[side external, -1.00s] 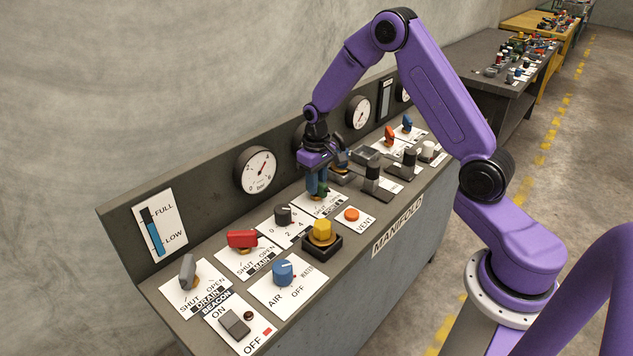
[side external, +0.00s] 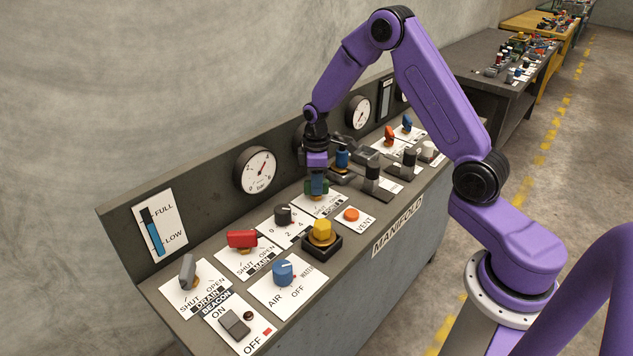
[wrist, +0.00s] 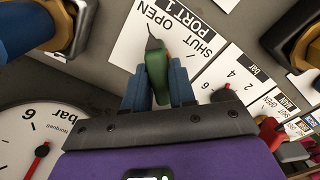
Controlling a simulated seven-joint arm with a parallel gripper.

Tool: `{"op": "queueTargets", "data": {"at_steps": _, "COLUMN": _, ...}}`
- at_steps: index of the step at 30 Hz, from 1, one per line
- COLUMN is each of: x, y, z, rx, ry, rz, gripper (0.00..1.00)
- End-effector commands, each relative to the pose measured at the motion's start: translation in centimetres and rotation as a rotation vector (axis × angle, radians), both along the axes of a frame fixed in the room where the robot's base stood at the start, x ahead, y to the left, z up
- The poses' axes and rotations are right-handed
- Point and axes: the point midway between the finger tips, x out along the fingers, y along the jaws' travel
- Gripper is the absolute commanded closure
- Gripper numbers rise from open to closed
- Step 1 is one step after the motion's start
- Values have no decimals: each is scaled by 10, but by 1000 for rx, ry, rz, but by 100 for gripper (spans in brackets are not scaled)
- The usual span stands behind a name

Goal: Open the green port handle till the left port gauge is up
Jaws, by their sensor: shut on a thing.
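The green port handle (wrist: 157,62) stands on a white plate marked PORT 1, OPEN and SHUT (wrist: 128,45). My gripper (wrist: 158,88) is shut on it, one blue finger on each side. In the wrist view the handle's dark pointer tip lies by the OPEN word, with SHUT off to its right. In the side view my gripper (side external: 317,188) comes down on the handle from above. A gauge with a red needle (wrist: 38,151) is cut off at the lower left of the wrist view; its reading is unclear. My wrist mostly hides the gauge behind it in the side view.
A red handle (side external: 242,239), a dark knob (side external: 283,215), a yellow knob (side external: 322,231) and an orange vent button (side external: 351,215) stand close by. A blue-topped fitting (side external: 342,157) is just right of my gripper. The gauge wall (side external: 220,178) runs behind.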

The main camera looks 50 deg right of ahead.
Motion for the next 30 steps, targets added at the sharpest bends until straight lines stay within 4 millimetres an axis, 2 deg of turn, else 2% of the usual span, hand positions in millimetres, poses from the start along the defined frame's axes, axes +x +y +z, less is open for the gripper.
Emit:
{"op": "queueTargets", "data": {"at_steps": 18, "x": 2, "y": 1, "z": 1, "rx": 0, "ry": -6, "rz": 47, "gripper": 100}}
{"op": "queueTargets", "data": {"at_steps": 19, "x": 2, "y": 1, "z": 1, "rx": 0, "ry": -6, "rz": 48, "gripper": 72}}
{"op": "queueTargets", "data": {"at_steps": 21, "x": 2, "y": 1, "z": 1, "rx": 0, "ry": -6, "rz": 47, "gripper": 54}}
{"op": "queueTargets", "data": {"at_steps": 30, "x": 1, "y": 0, "z": 1, "rx": 0, "ry": -3, "rz": 43, "gripper": 54}}
